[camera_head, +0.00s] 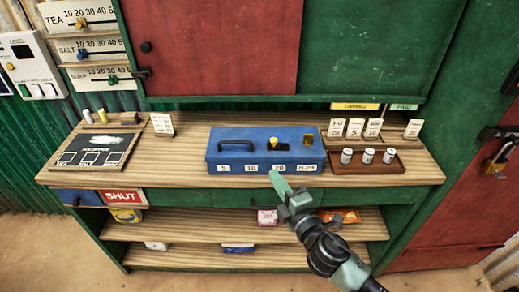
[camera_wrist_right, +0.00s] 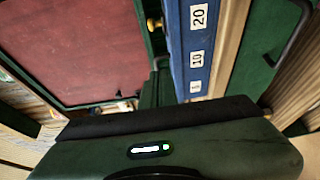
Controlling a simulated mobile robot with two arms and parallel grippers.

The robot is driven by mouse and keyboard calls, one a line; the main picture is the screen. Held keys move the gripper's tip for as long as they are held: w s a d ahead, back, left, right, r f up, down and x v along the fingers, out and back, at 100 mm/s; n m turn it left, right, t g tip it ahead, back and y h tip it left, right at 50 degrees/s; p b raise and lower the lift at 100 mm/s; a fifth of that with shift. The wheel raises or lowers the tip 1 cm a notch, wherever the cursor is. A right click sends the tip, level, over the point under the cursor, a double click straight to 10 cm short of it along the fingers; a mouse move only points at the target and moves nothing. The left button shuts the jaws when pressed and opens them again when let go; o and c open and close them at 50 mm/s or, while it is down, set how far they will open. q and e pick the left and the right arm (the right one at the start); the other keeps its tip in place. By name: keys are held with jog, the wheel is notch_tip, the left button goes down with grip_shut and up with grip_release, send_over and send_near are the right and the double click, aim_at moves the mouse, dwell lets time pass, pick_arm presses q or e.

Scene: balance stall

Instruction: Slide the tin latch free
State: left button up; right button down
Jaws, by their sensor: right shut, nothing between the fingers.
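The blue tin (camera_head: 232,160) stands on the wooden counter, with a dark handle on its lid and number labels along its front. A yellow knob (camera_head: 272,142) sits in a dark patch on the lid; it looks like the latch. A brass piece (camera_head: 308,139) is at the lid's right end. My right gripper (camera_head: 275,176) is shut and empty, just in front of the tin's front face near the 20 label; I cannot tell whether it touches. In the right wrist view the tin (camera_wrist_right: 178,45) appears side-on, with a yellow knob (camera_wrist_right: 155,23) beside it. My left gripper is out of view.
Right of the tin, a brown tray (camera_head: 398,167) holds three small white cylinders, with white number cards (camera_head: 354,128) behind. A slate board (camera_head: 95,150) lies at the left. A padlock (camera_head: 497,160) hangs on the red door. The counter's front edge is clear beside the tin.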

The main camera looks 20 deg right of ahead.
aim_at(282, 156)
jog(key=w+p, duration=0.1)
jog(key=w, duration=0.2)
jog(key=w+d, duration=0.1)
jog(key=w, duration=0.3)
jog(key=w+p, duration=0.1)
jog(key=w, duration=0.3)
jog(key=shift+w+d+r+p, duration=0.1)
jog(key=shift+d+r+p, duration=0.15)
jog(key=shift+d+p, duration=0.15)
jog(key=shift+w+d, duration=0.15)
jog(key=shift+d, duration=0.05)
jog(key=d, duration=0.1)
jog(key=s+d, duration=0.1)
jog(key=d, duration=0.1)
jog(key=shift+d+b, duration=0.1)
jog(key=shift+b, duration=0.25)
